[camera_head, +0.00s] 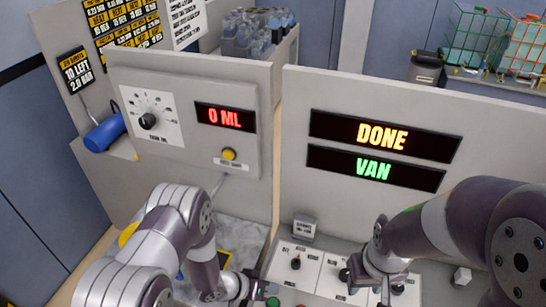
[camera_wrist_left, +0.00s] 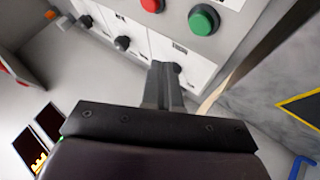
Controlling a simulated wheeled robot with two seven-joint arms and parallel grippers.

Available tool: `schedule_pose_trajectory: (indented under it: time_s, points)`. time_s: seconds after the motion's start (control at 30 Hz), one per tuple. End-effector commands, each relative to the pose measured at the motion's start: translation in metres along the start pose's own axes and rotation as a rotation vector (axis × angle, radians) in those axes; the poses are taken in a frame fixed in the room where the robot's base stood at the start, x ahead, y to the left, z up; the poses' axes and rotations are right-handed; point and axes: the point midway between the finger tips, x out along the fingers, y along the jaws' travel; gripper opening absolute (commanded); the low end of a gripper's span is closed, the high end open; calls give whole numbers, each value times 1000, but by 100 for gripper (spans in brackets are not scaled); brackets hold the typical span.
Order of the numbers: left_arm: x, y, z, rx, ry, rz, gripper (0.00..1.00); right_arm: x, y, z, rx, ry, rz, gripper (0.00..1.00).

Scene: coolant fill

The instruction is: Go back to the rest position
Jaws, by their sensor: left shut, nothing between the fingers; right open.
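My left gripper (camera_head: 256,288) is low in the head view, beside the left edge of the white control panel (camera_head: 318,287). In the left wrist view its fingers (camera_wrist_left: 163,85) are shut with nothing between them, over the panel's edge near a black knob. My right gripper (camera_head: 368,284) is over the right part of the panel, close to its black knobs. It is open, and its fingertips are partly hidden by the wrist. Both arms reach forward over the work area.
A wall panel carries a dial (camera_head: 148,121), a red "0 ML" display (camera_head: 224,117) and a yellow button (camera_head: 229,154). Another panel (camera_head: 295,140) has displays reading "DONE" (camera_head: 382,136) and "VAN" (camera_head: 374,168). A green button (camera_wrist_left: 203,19) and red button (camera_wrist_left: 152,4) are near the left gripper.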

Motion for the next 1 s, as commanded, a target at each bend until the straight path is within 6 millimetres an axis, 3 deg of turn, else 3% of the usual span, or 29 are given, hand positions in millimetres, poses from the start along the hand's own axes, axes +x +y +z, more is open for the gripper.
schedule_pose_trajectory:
  time_s: [0.1,0.17,0.23,0.3,0.33,0.4,0.5,0.63,1.0]
  points:
    - [0,-6,6,48,-29,-30,0,0,0,0,0,0,0,43]
    - [-5,-24,27,72,-113,-121,0,0,0,0,0,0,0,43]
    - [-33,-51,51,84,-269,-304,0,3,0,0,0,0,0,43]
    - [-77,-78,60,49,-415,-497,0,31,0,3,0,1,0,43]
    - [-99,-81,64,14,-470,-559,0,45,0,5,0,0,0,43]
    - [-148,-71,80,-113,-560,-639,0,81,0,10,0,-1,0,43]
    - [-185,-42,93,-269,-528,-646,0,117,0,14,0,-1,0,43]
    - [-199,-38,73,-293,-360,-668,0,136,0,16,0,0,0,43]
    - [-205,-37,67,-293,-347,-673,0,131,0,15,0,1,0,43]
